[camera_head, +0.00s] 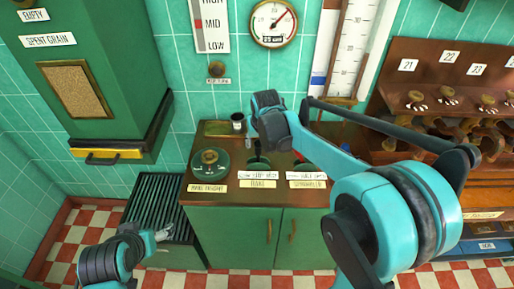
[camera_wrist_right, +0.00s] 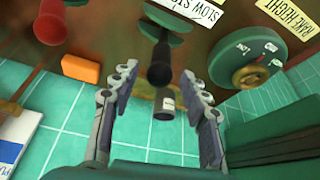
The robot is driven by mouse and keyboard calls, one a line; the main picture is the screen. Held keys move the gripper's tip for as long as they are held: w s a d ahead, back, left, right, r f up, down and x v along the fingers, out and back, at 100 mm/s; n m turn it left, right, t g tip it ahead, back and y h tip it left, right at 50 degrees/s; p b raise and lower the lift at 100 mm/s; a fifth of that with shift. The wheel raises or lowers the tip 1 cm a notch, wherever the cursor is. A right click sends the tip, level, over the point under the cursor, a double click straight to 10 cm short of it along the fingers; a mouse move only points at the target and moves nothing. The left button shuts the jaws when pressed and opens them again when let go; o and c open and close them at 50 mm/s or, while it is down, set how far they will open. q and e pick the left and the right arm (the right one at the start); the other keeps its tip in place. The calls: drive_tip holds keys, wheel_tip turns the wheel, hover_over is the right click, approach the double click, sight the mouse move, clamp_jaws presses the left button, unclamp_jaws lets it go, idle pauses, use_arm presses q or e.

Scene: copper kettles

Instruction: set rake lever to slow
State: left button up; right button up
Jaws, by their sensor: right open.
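The rake lever (camera_wrist_right: 160,68) has a black knob and a green base; in the right wrist view it lies between my right gripper's fingers, with space on both sides. A partly cut-off label reading SLOW (camera_wrist_right: 195,10) is beside its base. My right gripper (camera_wrist_right: 158,80) is open around or just above the knob; contact cannot be told. My left gripper (camera_head: 163,234) is low at the left, away from the lever; its jaws are unclear.
The green rake height dial (camera_head: 209,162) is left of the lever on the cabinet top. A red-knobbed lever (camera_wrist_right: 50,20) is on its other side. A small dark cup (camera_head: 238,121) and an orange block (camera_wrist_right: 81,68) are close by.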

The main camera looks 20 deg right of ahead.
drive_tip(key=shift+b+x, duration=0.35)
drive_tip(key=shift+x, duration=1.05)
clamp_jaws()
drive_tip(key=shift+w+a+h, duration=0.1)
drive_tip(key=shift+a+h, duration=0.2)
drive_tip(key=shift+a, duration=0.2)
drive_tip(key=a+h, duration=0.2)
drive_tip(key=h, duration=0.1)
drive_tip(key=w+a+f+n+g+h, duration=0.1)
drive_tip(key=a, duration=0.1)
drive_tip(key=shift+w+f+p, duration=0.1)
drive_tip(key=shift+p, duration=0.2)
